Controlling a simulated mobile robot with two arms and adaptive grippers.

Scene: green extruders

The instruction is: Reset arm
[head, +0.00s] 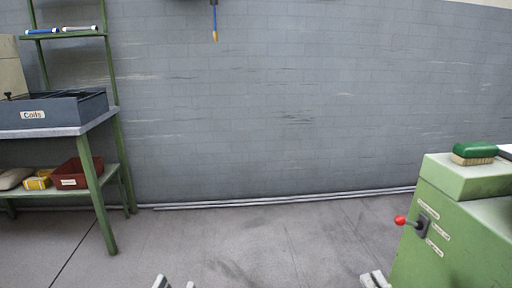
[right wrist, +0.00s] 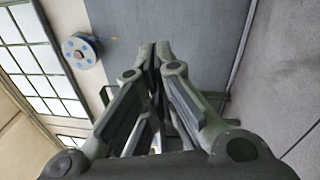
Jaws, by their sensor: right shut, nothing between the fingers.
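My right gripper (head: 375,280) shows at the bottom edge of the head view, left of the green machine, with its fingertips together. In the right wrist view its fingers (right wrist: 157,62) meet with nothing between them. My left gripper (head: 174,284) shows only its two tips at the bottom edge of the head view, with a gap between them. Nothing shows between those tips. The rest of both arms is out of the head view.
A green machine (head: 450,240) with a red-knobbed lever (head: 401,220) stands at the right, a green brush (head: 474,153) on top. At the left is a green-framed bench (head: 95,187) with a "Coils" bin (head: 65,112) and a red bin (head: 78,172). The middle floor is clear.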

